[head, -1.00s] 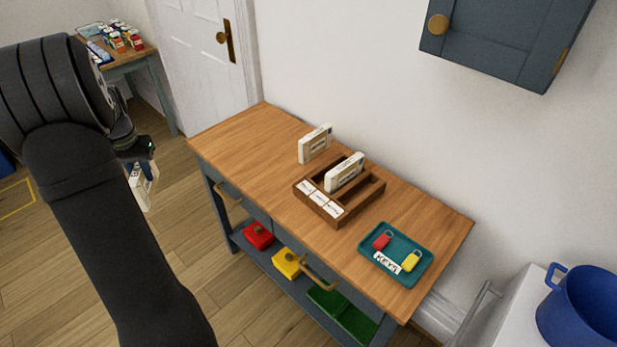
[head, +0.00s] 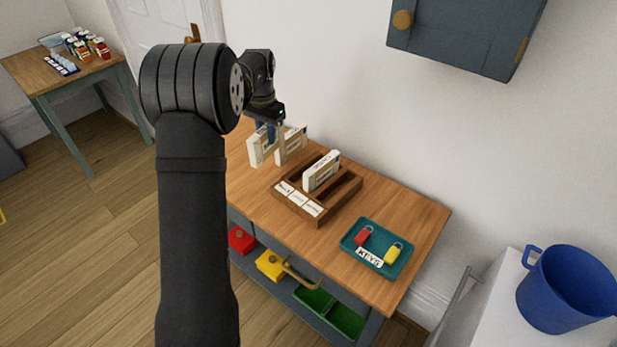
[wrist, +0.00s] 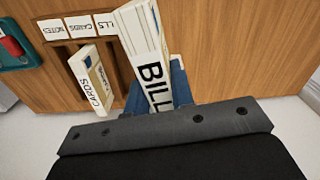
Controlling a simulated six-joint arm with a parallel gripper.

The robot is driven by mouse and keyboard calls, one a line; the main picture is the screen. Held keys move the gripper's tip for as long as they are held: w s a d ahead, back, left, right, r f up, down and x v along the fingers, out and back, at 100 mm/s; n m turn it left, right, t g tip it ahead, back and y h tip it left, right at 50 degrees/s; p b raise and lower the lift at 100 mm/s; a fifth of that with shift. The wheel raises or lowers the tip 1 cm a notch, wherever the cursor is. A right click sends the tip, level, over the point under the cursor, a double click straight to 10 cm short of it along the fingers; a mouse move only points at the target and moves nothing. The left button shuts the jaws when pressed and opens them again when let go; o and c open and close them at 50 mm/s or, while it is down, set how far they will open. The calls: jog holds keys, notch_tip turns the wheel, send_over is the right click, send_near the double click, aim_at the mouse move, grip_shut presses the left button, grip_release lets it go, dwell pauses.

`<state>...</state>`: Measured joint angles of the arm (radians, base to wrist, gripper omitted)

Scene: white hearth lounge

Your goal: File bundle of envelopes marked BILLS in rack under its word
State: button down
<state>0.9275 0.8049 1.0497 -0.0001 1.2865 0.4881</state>
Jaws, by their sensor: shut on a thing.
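My gripper (head: 270,132) is shut on the white bundle of envelopes marked BILLS (head: 258,149). In the wrist view the bundle (wrist: 150,60) stands between the blue fingers, its word partly cut off. In the head view it is held at the left of the wooden rack (head: 298,212), apart from it. A bundle marked CARDS (wrist: 90,80) stands in the middle compartment.
A teal tray (head: 375,266) with red and yellow key tags lies to the rack's right. A blue-grey cabinet (head: 465,40) hangs above right.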

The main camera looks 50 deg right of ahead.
aim_at(309, 159)
jog(key=s+d+m, duration=0.2)
jog(key=s+d, duration=0.6)
jog(key=s, duration=0.1)
jog(key=f, duration=0.9)
jog(key=shift+s+a+f, duration=0.1)
jog(key=shift+a+f, duration=0.1)
jog(key=shift+f, duration=0.15)
jog(key=shift+f, duration=0.15)
jog(key=c, duration=1.5)
grip_release()
notch_tip(309, 159, up, 12)
jog(key=shift+r, duration=0.15)
